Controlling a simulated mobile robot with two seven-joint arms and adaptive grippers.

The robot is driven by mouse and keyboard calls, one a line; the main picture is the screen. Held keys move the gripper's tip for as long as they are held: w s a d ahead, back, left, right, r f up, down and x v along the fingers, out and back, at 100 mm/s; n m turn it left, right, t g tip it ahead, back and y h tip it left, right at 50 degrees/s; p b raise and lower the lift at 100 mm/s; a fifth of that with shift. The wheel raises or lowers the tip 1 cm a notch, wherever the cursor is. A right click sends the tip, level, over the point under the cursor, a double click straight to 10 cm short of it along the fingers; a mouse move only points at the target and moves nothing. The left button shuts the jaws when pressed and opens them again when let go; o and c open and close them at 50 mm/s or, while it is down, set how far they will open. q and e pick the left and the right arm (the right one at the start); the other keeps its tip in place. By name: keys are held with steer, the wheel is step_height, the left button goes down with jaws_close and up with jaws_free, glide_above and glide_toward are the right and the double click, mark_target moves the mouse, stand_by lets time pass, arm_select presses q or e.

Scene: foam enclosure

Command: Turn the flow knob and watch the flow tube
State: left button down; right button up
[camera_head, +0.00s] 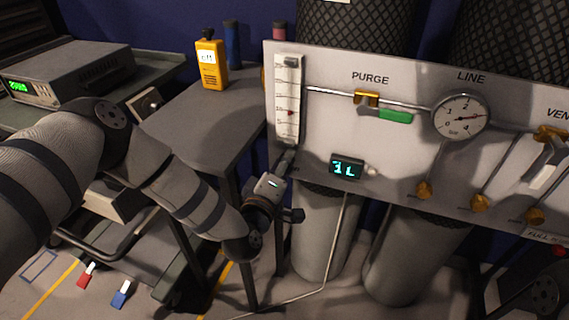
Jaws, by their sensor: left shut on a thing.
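The flow tube (289,100) is a tall white scale with a clear front, upright at the left end of the panel. A small red mark shows a little below its middle, and a dark piece is at its top. My left gripper (287,163) reaches up to the foot of the tube. It is shut on the flow knob, which the fingers mostly hide. My right gripper is not clearly seen.
The white panel (340,120) carries a round gauge (461,117), a small display (346,167) and several brass knobs. A yellow handheld meter (210,64) stands on the grey table (180,125). Grey cylinders (318,235) stand below and behind the panel.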

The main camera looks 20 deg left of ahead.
arm_select(q)
steer(key=shift+f, duration=0.1)
stand_by(0.3)
steer(key=c, duration=1.2)
jaws_free()
steer(key=shift+c, duration=0.2)
steer(key=s, duration=1.2)
steer(key=shift+r, duration=0.45)
